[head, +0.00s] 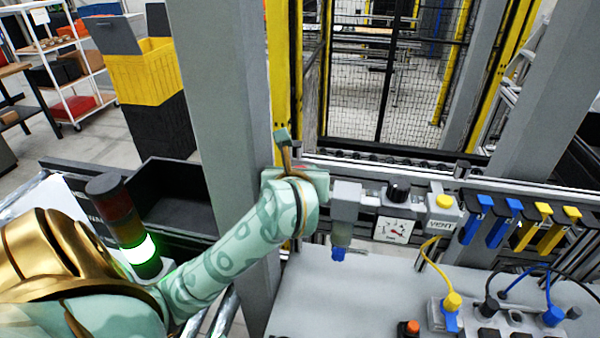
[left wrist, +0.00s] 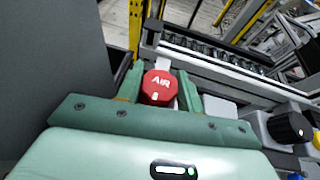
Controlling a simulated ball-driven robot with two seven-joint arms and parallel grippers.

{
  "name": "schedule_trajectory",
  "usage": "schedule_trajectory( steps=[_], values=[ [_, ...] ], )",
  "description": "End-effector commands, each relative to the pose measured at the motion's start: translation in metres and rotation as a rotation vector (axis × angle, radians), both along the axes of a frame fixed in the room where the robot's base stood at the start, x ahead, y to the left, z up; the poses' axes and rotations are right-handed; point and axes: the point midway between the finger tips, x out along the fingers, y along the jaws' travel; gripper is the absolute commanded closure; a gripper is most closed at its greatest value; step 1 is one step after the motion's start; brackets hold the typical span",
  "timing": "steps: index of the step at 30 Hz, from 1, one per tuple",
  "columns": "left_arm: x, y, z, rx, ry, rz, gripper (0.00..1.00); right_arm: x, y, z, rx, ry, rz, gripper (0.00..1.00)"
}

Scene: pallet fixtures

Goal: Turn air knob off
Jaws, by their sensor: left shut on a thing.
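The red air knob (left wrist: 158,84), lettered "AIR" in white, shows in the left wrist view with a small white mark below the lettering. My left gripper (left wrist: 159,90) is shut on it, with one green finger on each side. In the head view my left arm reaches up to the rail beside the grey post, and my left gripper (head: 301,164) hides nearly all of the knob there. My right gripper is in neither view.
To the right along the rail are a filter unit (head: 342,205), a black regulator knob (head: 398,192), a gauge (head: 394,230) and a yellow-buttoned vent block (head: 442,212). The grey post (head: 222,100) stands close to my left arm. A lit stack light (head: 135,235) stands at left.

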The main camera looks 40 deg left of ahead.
Motion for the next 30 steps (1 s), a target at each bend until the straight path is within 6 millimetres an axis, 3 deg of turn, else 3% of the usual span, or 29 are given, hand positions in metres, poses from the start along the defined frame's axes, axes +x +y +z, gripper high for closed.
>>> schedule_trajectory(
  steps=[4,5,20,25,30],
  values=[
    [0.0,0.0,-0.001,-0.002,0.003,0.001,0.86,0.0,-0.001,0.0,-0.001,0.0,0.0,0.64],
    [0.0,0.0,-0.001,-0.001,0.003,0.001,0.55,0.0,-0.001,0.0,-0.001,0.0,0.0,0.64],
    [0.0,0.0,0.001,-0.001,0.001,0.012,0.54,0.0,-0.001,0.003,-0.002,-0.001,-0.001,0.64],
    [0.0,0.0,0.006,-0.001,0.001,0.104,0.54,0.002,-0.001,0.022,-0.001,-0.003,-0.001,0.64],
    [0.0,-0.001,0.009,0.0,0.003,0.289,0.54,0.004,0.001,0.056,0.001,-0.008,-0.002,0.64]
  ],
)
